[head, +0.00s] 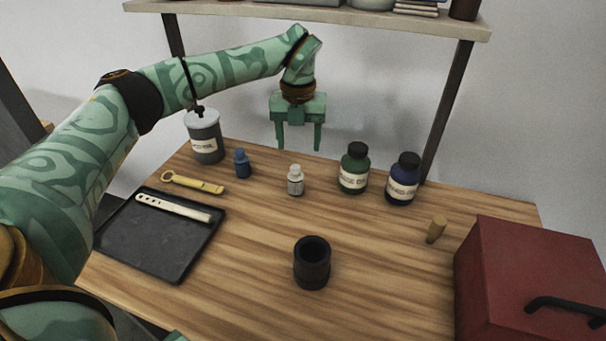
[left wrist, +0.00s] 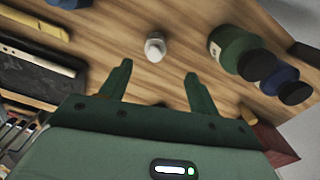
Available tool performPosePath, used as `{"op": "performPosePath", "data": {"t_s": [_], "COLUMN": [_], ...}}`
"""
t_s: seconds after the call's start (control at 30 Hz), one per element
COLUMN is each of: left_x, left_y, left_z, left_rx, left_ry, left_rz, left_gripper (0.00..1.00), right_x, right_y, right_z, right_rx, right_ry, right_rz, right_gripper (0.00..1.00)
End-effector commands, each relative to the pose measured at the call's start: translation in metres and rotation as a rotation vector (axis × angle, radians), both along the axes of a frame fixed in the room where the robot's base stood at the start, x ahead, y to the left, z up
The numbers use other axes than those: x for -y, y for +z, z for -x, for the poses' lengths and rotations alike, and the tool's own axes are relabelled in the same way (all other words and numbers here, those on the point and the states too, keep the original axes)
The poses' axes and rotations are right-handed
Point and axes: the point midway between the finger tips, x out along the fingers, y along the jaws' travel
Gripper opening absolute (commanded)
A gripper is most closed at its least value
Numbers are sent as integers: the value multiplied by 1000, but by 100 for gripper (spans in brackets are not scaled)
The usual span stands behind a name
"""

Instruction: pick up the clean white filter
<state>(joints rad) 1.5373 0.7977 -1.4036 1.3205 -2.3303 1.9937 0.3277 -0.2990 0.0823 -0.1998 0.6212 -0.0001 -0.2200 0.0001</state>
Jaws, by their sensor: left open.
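A small white, bottle-shaped piece with a pale label (head: 295,181) stands upright at the middle back of the wooden table. It is the only thing here that could match the white filter; I cannot read its label. It also shows in the left wrist view (left wrist: 155,47), just beyond the fingertips. My left gripper (head: 299,148) is open and empty, pointing down above and behind the white piece in the head view. In the left wrist view the two fingers (left wrist: 158,69) are spread apart, and the piece lies between their lines, not touched. My right gripper is not in view.
A small blue bottle (head: 242,163) stands left of the white piece, green (head: 354,169) and dark blue (head: 402,180) bottles right. A grey canister (head: 205,137), yellow tool (head: 192,182), black tray (head: 150,250), black cup (head: 312,263), cork (head: 436,229) and red box (head: 530,275) stand around.

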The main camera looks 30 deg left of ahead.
Motion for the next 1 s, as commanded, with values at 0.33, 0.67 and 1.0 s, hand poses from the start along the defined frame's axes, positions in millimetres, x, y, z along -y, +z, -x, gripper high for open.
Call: {"op": "performPosePath", "data": {"t_s": [0.33,0.67,1.0], "left_x": [-1,-5,-6], "left_y": [-61,-93,-119], "left_z": [1,6,7], "left_rx": [-4,-4,1], "left_ry": [0,1,1], "left_rz": [0,0,0], "left_gripper": [61,61,61], "right_x": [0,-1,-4], "right_y": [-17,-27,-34], "right_z": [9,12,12], "right_rx": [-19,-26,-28], "right_ry": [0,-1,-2], "right_rz": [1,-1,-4], "right_gripper": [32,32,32]}}
